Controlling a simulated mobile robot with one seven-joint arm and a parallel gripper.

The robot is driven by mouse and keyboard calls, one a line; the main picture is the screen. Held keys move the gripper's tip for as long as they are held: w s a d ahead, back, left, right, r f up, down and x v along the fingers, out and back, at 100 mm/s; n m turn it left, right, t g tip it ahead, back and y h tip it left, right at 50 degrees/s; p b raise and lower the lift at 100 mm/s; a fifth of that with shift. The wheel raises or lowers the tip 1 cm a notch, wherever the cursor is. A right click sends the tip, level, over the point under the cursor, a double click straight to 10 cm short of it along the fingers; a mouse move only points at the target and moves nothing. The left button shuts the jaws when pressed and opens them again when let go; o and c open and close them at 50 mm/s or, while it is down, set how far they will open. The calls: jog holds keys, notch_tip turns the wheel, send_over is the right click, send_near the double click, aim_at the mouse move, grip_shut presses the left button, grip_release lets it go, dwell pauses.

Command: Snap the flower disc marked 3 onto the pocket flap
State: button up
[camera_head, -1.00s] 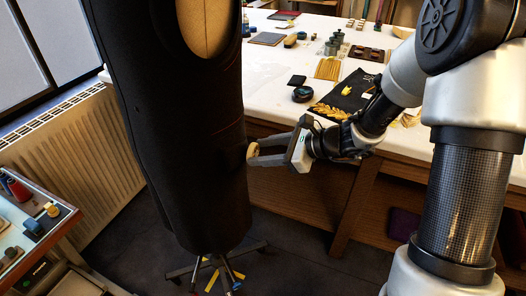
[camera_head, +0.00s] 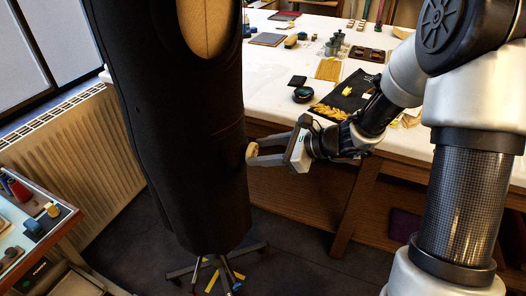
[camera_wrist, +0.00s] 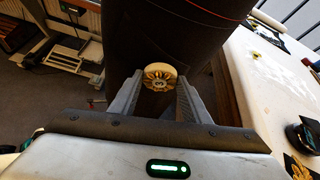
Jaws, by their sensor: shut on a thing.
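A round tan flower disc (camera_wrist: 160,77) sits between my gripper's fingertips in the wrist view. Its face carries a petal pattern; the mark on it is too small to read. My gripper (camera_head: 252,155) is shut on the disc and holds it at the right side of the dark garment (camera_head: 190,120) on the dress form. The disc is touching the cloth or very close to it; I cannot tell which. A thin red line crosses the garment above the disc.
The white-topped table (camera_head: 275,75) behind holds a black mat (camera_head: 345,92), a round dark container (camera_head: 303,95) and gold pieces. The dress form's wheeled stand (camera_head: 215,270) is below. A radiator (camera_head: 85,160) and a small side table (camera_head: 45,220) are at left.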

jog(key=shift+w+a, duration=0.15)
jog(key=shift+a, duration=0.25)
dwell(0.4)
jog(key=o, duration=1.5)
jog(key=shift+o, duration=0.2)
jog(key=s+d, duration=0.2)
jog(key=d, duration=0.5)
jog(key=shift+s+d, duration=0.15)
jog(key=shift+d, duration=0.25)
